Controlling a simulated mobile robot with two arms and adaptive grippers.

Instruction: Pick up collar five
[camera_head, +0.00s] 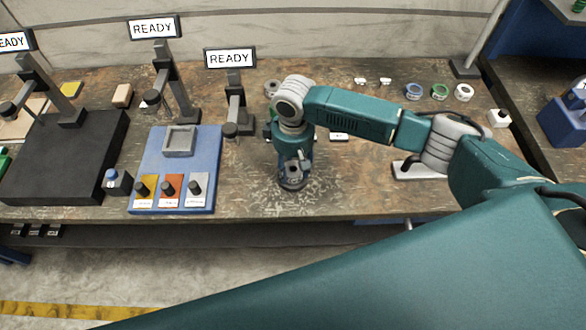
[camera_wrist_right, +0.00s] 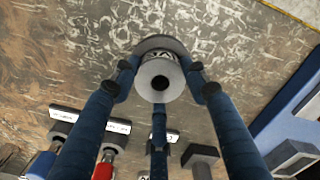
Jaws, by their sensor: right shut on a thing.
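A grey collar (camera_wrist_right: 178,65) shows in the right wrist view, with a round dark bore, a wider flange behind it and a dark mark that looks like a V. The blue fingers of my right gripper (camera_wrist_right: 160,88) close around its sides. In the head view my right gripper (camera_head: 292,170) points down at the front middle of the bench, with the collar's dark round base (camera_head: 293,184) under it. The fingers partly cover the collar, and I cannot tell if it touches the bench. My left gripper is not in view.
The worn bench (camera_head: 350,185) has clear room to the right of the gripper. A blue tray (camera_head: 150,150) with several knobs stands to the left. A microscope-like stand (camera_head: 235,105) stands close behind left.

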